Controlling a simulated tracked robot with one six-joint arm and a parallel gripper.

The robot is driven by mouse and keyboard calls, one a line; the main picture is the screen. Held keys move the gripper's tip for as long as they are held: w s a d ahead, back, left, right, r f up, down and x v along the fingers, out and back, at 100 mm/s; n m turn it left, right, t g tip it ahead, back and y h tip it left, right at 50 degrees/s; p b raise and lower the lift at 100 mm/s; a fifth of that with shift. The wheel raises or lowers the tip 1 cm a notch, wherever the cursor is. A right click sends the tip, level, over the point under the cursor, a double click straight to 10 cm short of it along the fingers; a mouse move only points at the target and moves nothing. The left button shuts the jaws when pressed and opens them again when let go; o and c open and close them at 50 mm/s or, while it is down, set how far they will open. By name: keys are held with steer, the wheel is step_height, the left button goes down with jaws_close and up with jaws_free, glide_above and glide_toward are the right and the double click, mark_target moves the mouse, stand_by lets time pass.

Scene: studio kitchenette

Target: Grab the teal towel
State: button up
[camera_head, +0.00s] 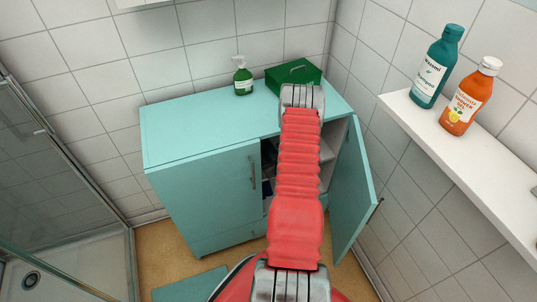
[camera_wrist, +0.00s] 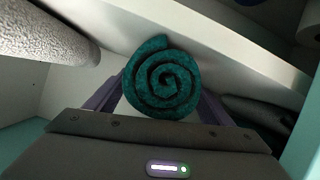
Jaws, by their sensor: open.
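The teal towel (camera_wrist: 163,77) is rolled up, its spiral end facing the camera in the wrist view. It is inside a pale compartment. My gripper (camera_wrist: 160,98) is open, with one dark purple finger at each side of the roll. The towel's lower part is hidden behind the gripper body, and I cannot tell whether the fingers touch it. In the head view my red arm covers the cabinet opening, and neither the towel nor the gripper's fingers can be made out there.
A teal cabinet (camera_head: 205,185) has its right door (camera_head: 353,190) swung open. A green soap bottle (camera_head: 242,77) and a green box (camera_head: 294,74) stand on top. A white shelf (camera_head: 465,165) at right holds two bottles. In the wrist view, a pale textured roll (camera_wrist: 45,30) lies left of the towel.

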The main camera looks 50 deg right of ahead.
mark_target(270, 150)
stand_by(0.5)
steer(key=c, duration=1.2)
steer(key=shift+s+a+r, duration=0.1)
steer(key=shift+s+r, duration=0.05)
steer(key=shift+r, duration=0.6)
step_height(270, 150, up, 10)
steer(key=s+a, duration=0.3)
steer(key=s, duration=0.2)
steer(key=s+a, duration=0.3)
steer(key=s, duration=0.3)
steer(key=s+a, duration=0.4)
steer(key=s, duration=0.2)
